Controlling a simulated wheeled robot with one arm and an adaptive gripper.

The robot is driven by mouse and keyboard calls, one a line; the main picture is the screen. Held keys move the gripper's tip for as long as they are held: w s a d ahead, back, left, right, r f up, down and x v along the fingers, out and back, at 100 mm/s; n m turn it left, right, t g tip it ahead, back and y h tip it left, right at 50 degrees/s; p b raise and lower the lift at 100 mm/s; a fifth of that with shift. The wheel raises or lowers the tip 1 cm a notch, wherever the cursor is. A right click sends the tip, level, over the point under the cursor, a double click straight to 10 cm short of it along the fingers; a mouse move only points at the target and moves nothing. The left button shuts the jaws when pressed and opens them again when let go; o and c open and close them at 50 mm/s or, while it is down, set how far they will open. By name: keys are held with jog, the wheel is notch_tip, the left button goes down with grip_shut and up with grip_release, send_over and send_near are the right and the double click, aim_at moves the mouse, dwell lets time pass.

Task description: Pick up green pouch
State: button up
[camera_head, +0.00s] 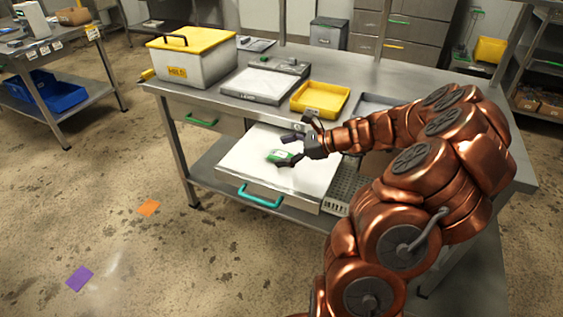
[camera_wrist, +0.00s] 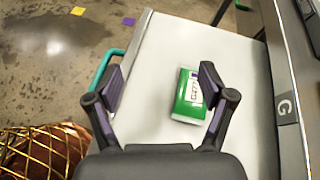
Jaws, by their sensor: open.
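The green pouch (camera_head: 279,155) lies on the white surface of the pulled-out drawer (camera_head: 240,160) in the head view. It is green with a white label and also shows in the wrist view (camera_wrist: 184,108). My gripper (camera_head: 287,150) is over the drawer, close to the pouch. In the wrist view my gripper (camera_wrist: 160,82) is open, with its two fingers apart. The pouch shows between the fingers, nearer the right one, which covers part of its right side. I cannot tell whether that finger touches it.
The drawer has a teal handle (camera_head: 260,196) at its front. A perforated metal tray (camera_head: 342,190) is right of the drawer. The floor in front is open.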

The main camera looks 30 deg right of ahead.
aim_at(282, 154)
jog(key=d+f+m, duration=0.1)
jog(key=d, duration=0.1)
jog(key=d+f+m+t+h, duration=0.1)
jog(key=d, duration=0.1)
jog(key=d+f+m, duration=0.1)
jog(key=d, duration=0.2)
jog(key=shift+s+f+m+t, duration=0.2)
jog(key=shift+s+m+t, duration=0.05)
jog(key=shift+m+t, duration=0.05)
jog(key=shift+w+d+f+h, duration=0.1)
jog(key=shift+d+f+h, duration=0.05)
jog(key=shift+h, duration=0.15)
jog(key=x, duration=0.6)
jog(key=shift+a, duration=0.4)
jog(key=shift+w+a+f, duration=0.25)
jog(key=shift+w+a, duration=0.05)
jog(key=shift+w, duration=0.1)
jog(key=shift+c, duration=0.4)
